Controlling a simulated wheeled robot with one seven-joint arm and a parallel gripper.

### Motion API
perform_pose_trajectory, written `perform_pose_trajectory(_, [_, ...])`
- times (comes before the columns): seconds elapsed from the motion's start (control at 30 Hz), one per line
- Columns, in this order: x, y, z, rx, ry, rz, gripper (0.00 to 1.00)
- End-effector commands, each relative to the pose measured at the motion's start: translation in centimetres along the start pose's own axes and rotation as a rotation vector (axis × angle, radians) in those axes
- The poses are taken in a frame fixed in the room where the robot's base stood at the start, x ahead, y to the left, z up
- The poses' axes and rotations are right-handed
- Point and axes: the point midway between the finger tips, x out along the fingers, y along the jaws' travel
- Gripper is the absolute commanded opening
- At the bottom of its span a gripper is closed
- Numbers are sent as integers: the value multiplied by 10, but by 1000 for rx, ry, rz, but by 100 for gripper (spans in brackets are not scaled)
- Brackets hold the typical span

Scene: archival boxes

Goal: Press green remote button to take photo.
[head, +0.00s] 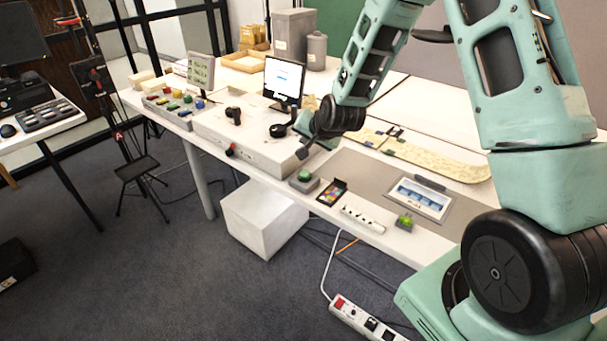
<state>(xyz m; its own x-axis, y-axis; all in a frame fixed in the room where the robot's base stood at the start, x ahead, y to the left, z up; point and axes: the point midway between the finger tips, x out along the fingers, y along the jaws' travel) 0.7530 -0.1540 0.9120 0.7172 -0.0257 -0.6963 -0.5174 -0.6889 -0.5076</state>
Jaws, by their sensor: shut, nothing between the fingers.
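A green dome button on a small dark grey box (304,177) sits at the front edge of the white table. A second, smaller green-topped device (405,221) is at the front edge further right; I cannot tell from the picture which is the remote. My gripper (302,153) is shut and empty. In the picture it appears just above the first green button, with a visible gap between them. How far apart they are in depth is hard to tell.
A white console (250,138) with black knobs is left of the button. A colour card (332,192), a power strip (362,218) and a framed picture (420,198) lie to the right. A small monitor (284,80) stands behind. A white box (262,218) is on the floor.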

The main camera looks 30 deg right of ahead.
Motion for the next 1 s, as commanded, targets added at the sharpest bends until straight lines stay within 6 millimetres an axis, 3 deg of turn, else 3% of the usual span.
perform_pose_trajectory(0.6, [54,39,39,0,-1,1,0])
perform_pose_trajectory(1.0, [59,43,43,0,-1,0,0])
